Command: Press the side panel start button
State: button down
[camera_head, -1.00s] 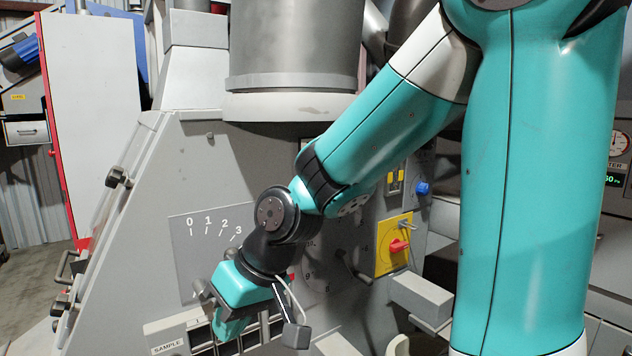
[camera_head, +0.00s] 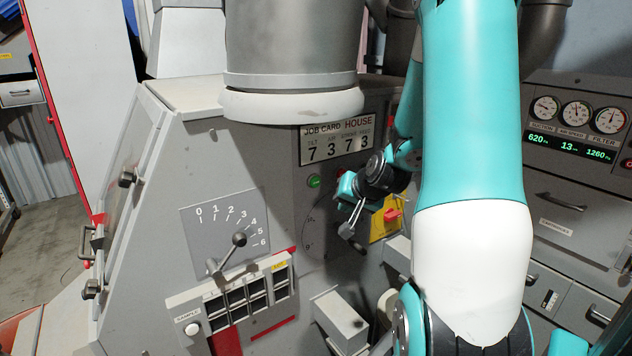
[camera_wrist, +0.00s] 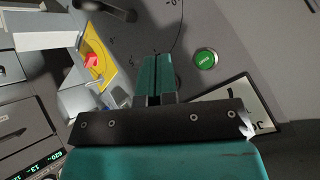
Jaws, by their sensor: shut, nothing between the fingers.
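A round green button (camera_head: 313,182) sits on the grey side panel, below the job card plate. In the wrist view the green button (camera_wrist: 205,59) has small white lettering and lies right of my fingertips. My gripper (camera_head: 344,188) is just right of the button in the head view, with visible space between them in the picture. In the wrist view my gripper (camera_wrist: 162,58) has its two teal fingers together, with nothing between them. I cannot tell how far the fingertips are from the panel.
A yellow plate with a red rotary switch (camera_head: 392,214) is right of my gripper. The job card plate (camera_head: 337,140) reads 7373. A lever (camera_head: 238,240) on a numbered scale and sample slots (camera_head: 240,305) are lower left. A grey box (camera_head: 340,320) juts out below.

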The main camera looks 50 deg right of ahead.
aim_at(315, 182)
jog(key=shift+w, duration=0.1)
jog(key=shift+w+d+p, duration=0.3)
jog(key=shift+w+p, duration=0.05)
jog(key=shift+w, duration=1.05)
jog(key=shift+w+d+p, duration=0.3)
jog(key=shift+w+d, duration=0.05)
jog(key=shift+w, duration=1.05)
jog(key=shift+w+d+p, duration=0.3)
jog(key=shift+w+p, duration=0.05)
jog(key=shift+w, duration=1.05)
jog(key=shift+w, duration=0.1)
jog(key=shift+w+d, duration=0.1)
jog(key=shift+w, duration=0.2)
jog(key=shift+w+d, duration=0.1)
jog(key=shift+w, duration=0.35)
jog(key=shift+s, duration=0.15)
jog(key=shift+s+a+b, duration=0.2)
jog(key=shift+s+b, duration=0.15)
jog(key=shift+s, duration=0.35)
jog(key=shift+s, duration=0.1)
